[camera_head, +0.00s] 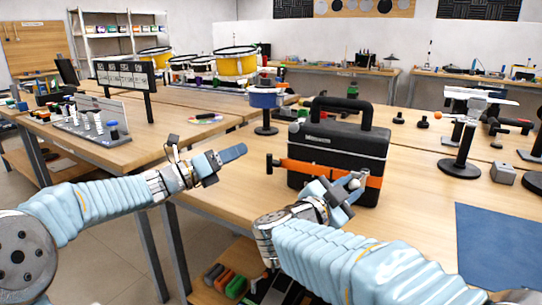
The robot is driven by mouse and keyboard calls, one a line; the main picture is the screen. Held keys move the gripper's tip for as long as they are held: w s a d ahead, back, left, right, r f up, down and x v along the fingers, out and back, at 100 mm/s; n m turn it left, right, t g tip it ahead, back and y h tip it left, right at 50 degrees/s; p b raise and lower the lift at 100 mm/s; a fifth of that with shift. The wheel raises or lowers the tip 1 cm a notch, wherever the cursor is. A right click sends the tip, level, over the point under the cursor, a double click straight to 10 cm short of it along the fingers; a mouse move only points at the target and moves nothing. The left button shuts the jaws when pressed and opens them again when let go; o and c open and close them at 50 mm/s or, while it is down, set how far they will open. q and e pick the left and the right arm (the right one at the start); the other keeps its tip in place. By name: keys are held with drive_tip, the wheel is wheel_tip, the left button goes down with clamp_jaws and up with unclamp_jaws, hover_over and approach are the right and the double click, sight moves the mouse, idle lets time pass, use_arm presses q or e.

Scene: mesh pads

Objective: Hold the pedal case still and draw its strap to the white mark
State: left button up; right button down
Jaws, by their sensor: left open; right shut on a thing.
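The pedal case (345,146) is a black, upright box with a large top handle, standing on the wooden table right of centre. Its orange strap (308,167) runs across the front, low on the case. A dark end piece (269,163) sticks out past the case's left side. My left gripper (229,160) is open and empty, left of the case and apart from it. My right gripper (346,188) is at the front right of the case, shut on the strap; its fingers partly hide the strap there. I cannot make out the white mark.
A blue mat (500,250) lies at the table's right. A black-based stand (459,168) and a grey block (503,173) are right of the case. A blue round thing on a stand (266,98) is behind it. A pedalboard (92,125) sits on the left table.

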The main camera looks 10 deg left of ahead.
sight(269, 154)
use_arm(q)
drive_tip(key=w+d+f+m+g, duration=0.1)
drive_tip(key=w+d+m, duration=0.1)
drive_tip(key=w+d+m+g, duration=0.1)
drive_tip(key=w+d+m, duration=0.1)
drive_tip(key=w+m, duration=0.1)
drive_tip(key=w+d+f+m+g, duration=0.1)
drive_tip(key=w+d+m, duration=0.1)
drive_tip(key=d+m, duration=0.1)
drive_tip(key=shift+w+d+f+h, duration=0.1)
drive_tip(key=shift+w+f+h, duration=0.2)
drive_tip(key=shift+w+f, duration=0.05)
clamp_jaws()
